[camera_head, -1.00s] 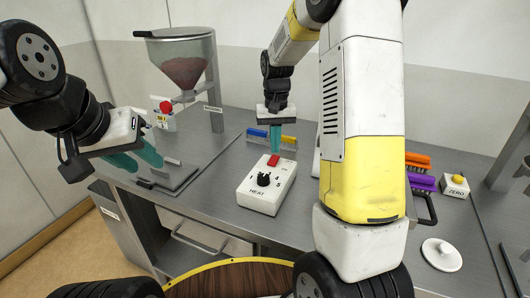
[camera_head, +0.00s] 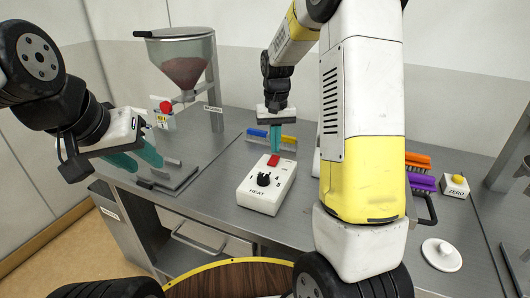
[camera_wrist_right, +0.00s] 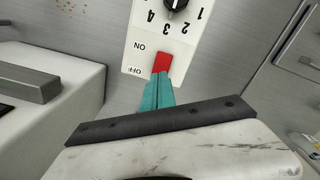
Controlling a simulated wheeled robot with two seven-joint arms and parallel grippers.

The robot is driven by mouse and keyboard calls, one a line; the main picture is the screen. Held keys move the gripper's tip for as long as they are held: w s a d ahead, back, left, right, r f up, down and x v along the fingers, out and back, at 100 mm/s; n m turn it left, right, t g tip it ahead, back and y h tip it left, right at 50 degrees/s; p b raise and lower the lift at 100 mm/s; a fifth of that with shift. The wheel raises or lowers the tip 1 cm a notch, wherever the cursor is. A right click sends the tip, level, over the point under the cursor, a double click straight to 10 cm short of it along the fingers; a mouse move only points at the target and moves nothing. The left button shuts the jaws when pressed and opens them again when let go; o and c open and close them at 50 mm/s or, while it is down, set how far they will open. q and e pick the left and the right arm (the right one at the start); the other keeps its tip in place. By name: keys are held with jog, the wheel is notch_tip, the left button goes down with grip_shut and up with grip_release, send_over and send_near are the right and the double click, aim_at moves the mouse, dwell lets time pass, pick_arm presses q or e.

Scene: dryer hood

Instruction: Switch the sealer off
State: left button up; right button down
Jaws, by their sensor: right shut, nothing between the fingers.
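The sealer's white control box (camera_head: 262,198) sits on the steel bench, with a black HEAT knob (camera_head: 264,180) and a red switch (camera_head: 273,160) at its far end. In the right wrist view the red switch (camera_wrist_right: 162,62) lies beside the printed ON and OFF marks; I cannot tell which way it is tipped. My right gripper (camera_head: 276,152) is shut and empty, its teal fingertips (camera_wrist_right: 158,78) at the OFF end of the switch. Whether they touch it is unclear. My left gripper (camera_head: 155,163) is open and empty, over the bench's left part.
A hopper (camera_head: 182,60) stands at the back left, with a red button box (camera_head: 163,116) by it. Orange and purple brushes (camera_head: 420,182), a ZERO button box (camera_head: 455,188) and a white lid (camera_head: 441,254) are at right.

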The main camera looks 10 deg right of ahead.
aim_at(275, 157)
jog(key=shift+f, duration=1.3)
dwell(0.9)
jog(key=shift+r, duration=3.55)
